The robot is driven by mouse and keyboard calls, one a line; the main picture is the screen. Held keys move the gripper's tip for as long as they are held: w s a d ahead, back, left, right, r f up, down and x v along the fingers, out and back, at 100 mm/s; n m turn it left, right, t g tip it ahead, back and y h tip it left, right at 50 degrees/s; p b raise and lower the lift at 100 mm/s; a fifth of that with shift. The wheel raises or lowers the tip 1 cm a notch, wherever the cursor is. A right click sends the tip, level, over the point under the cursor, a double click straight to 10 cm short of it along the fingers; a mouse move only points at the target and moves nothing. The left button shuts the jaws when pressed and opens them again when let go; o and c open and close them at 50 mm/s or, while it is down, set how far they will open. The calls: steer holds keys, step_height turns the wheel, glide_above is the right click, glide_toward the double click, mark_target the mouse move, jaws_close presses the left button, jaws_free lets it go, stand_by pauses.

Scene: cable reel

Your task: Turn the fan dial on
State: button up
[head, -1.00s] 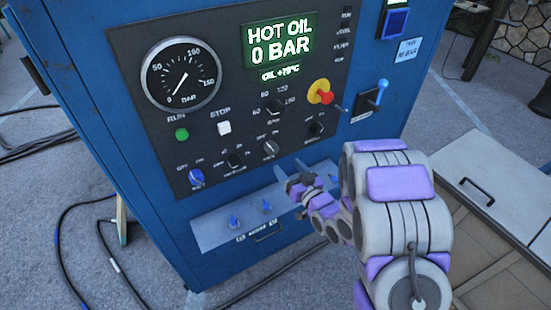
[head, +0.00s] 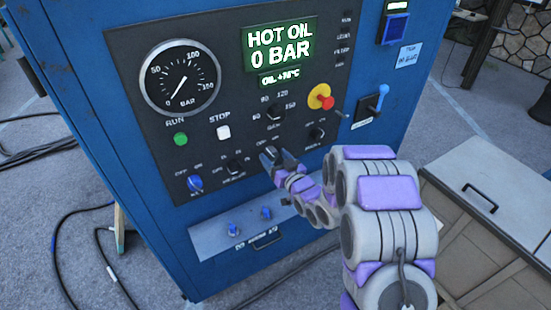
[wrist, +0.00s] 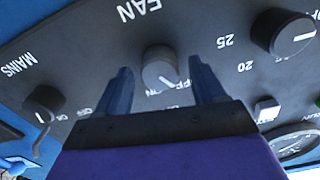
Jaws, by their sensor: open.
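The fan dial (wrist: 160,68) is a round grey knob below the FAN label in the wrist view, where the panel lettering appears upside down. Its white pointer line points toward the OFF and ON lettering; I cannot tell firmly which it marks. My gripper (wrist: 160,74) is open, with one blue-grey finger on each side of the dial. Contact with the dial cannot be told. In the head view my gripper (head: 270,159) is at the lower row of panel controls and hides the dial.
The MAINS knob (wrist: 42,103) and a black knob (wrist: 285,32) flank the dial. The blue cabinet (head: 150,220) also carries a pressure gauge (head: 180,78), a red emergency button (head: 324,99) and a lower grey plate (head: 210,240) with blue knobs. A blue-handled lever (head: 380,97) is at right.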

steer(key=c, duration=1.1)
steer(key=shift+o, duration=0.2)
steer(key=shift+r+p, duration=0.1)
steer(key=shift+p, duration=0.4)
steer(key=m+p, duration=0.2)
steer(key=shift+r+p, duration=0.15)
steer(key=shift+p, duration=0.25)
steer(key=m+p, duration=0.2)
steer(key=p, duration=0.1)
steer(key=shift+w+d+m, duration=0.1)
steer(key=shift+m, duration=0.3)
steer(key=m+p, duration=0.2)
steer(key=m, duration=0.1)
steer(key=shift+m, duration=0.3)
steer(key=shift+d+f+m+p, duration=0.1)
steer(key=shift+f+m+p, duration=0.15)
steer(key=shift+m, duration=0.55)
steer(key=shift+f+m+p, duration=0.1)
steer(key=shift+m+p, duration=0.2)
steer(key=shift+m, duration=0.8)
